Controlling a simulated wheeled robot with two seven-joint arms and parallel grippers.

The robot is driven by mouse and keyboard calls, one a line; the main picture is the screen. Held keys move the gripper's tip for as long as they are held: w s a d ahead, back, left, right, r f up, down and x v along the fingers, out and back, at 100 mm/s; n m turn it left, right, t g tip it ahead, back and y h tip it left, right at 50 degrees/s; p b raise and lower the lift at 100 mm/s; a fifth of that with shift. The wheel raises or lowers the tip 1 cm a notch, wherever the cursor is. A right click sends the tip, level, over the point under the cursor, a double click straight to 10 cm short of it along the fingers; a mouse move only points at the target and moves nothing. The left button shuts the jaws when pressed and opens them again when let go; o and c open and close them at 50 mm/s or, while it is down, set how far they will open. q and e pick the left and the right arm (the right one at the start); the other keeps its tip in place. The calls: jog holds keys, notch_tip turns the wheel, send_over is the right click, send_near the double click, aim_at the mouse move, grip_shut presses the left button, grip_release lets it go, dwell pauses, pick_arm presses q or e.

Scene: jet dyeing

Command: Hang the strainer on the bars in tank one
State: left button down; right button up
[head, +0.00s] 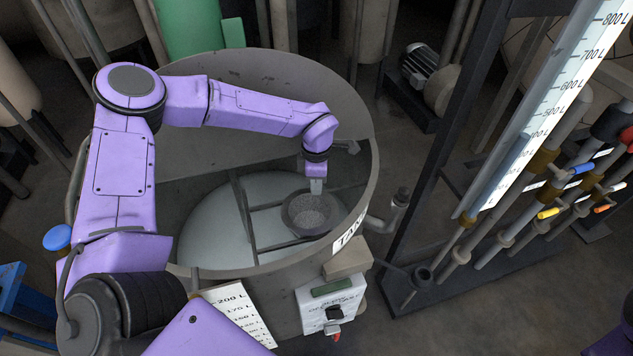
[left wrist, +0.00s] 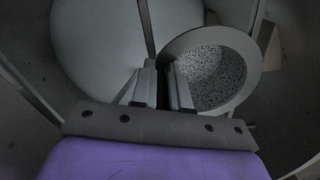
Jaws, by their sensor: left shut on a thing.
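The strainer (head: 310,213) is a dark round bowl with a speckled mesh bottom, inside tank one (head: 366,140) near its right side. It also shows in the left wrist view (left wrist: 215,72), just beyond the fingers. My left gripper (head: 316,188) reaches down into the tank and is shut on the strainer's rim. The bars (head: 238,210) are thin dark rods crossing the tank above pale liquid. The strainer is at the bars' right part; I cannot tell whether it rests on them. My right gripper is not in view.
A control box (head: 331,300) and a volume scale (head: 236,312) are on the tank's front. A tall level gauge (head: 548,105) and pipes with coloured valve handles (head: 548,213) stand at the right. The tank wall surrounds my left forearm's reach. Floor shows between tank and gauge.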

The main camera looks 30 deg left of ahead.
pick_arm(q)
jog(key=shift+f+b, duration=0.45)
jog(key=shift+f, duration=0.35)
jog(key=c, duration=1)
grip_release()
jog(key=shift+c, duration=0.2)
jog(key=shift+r, duration=0.1)
notch_tip(320, 180, up, 10)
jog(key=shift+r+b, duration=0.2)
jog(key=shift+b, duration=0.6)
